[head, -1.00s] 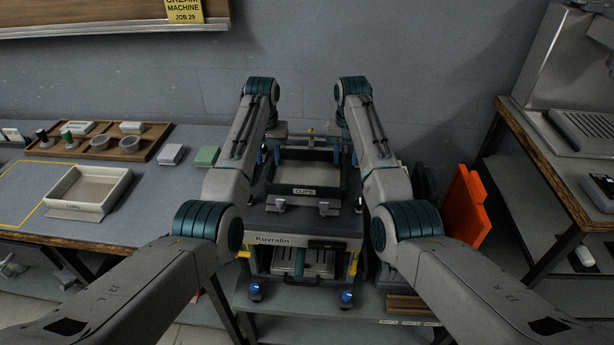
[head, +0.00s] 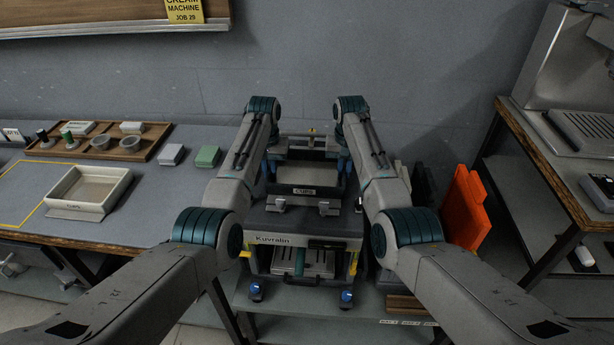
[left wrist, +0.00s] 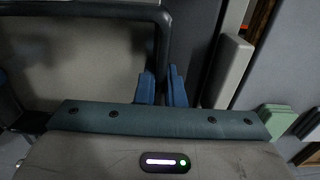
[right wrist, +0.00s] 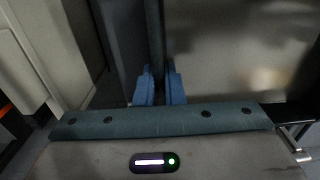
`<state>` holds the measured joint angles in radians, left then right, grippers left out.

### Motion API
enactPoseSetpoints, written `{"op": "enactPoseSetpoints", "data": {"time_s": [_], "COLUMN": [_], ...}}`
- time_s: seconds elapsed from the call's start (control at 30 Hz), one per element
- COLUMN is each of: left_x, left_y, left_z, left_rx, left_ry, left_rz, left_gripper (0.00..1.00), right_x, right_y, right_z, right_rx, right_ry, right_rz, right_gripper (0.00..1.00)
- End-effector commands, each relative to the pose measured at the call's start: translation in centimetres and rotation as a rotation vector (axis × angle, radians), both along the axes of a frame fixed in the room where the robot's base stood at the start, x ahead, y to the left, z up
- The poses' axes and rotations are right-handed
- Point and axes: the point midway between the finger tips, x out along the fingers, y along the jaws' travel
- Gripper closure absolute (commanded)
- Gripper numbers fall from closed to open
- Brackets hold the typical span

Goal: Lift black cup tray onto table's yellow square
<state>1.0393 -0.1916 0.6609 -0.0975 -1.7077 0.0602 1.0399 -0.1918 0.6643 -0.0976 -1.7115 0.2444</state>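The black cup tray (head: 323,191), labelled CUPS, sits on top of the Kuvralin machine (head: 285,224) between my two arms. My left gripper (head: 268,172) is at its left wall, and in the left wrist view the blue fingers (left wrist: 162,88) sit closely on either side of that wall. My right gripper (head: 345,170) is at the right wall, and its fingers (right wrist: 160,88) likewise sit close on both sides. Both look shut on the tray walls; fingertip contact is partly hidden. The yellow square (head: 22,217) is outlined on the left table (head: 150,209).
A cream tray (head: 65,210) stands over the square's right part. A wooden tray (head: 151,143) with cups, a white block (head: 171,155) and a green block (head: 207,156) are behind. Orange panels (head: 466,211) stand right of the machine. The table's front right area is clear.

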Motion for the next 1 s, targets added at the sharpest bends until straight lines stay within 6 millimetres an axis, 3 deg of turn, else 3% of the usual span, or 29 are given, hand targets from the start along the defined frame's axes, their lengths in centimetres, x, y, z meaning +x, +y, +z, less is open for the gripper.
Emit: {"op": "enactPoseSetpoints", "data": {"time_s": [0.47, 1.0], "left_x": [0.1, 0.0], "left_y": [0.0, 0.0], "left_z": [0.6, 4.9], "left_rx": [0.0, 0.0], "left_ry": [-0.002, -0.001], "left_rz": [0.0, 0.0], "left_gripper": [1.0, 1.0], "right_x": [0.0, 0.0], "right_y": [0.0, 0.0], "right_z": [0.6, 4.9], "right_rx": [0.0, 0.0], "right_ry": [-0.001, -0.001], "right_rz": [0.0, 0.0], "right_gripper": [1.0, 1.0]}}
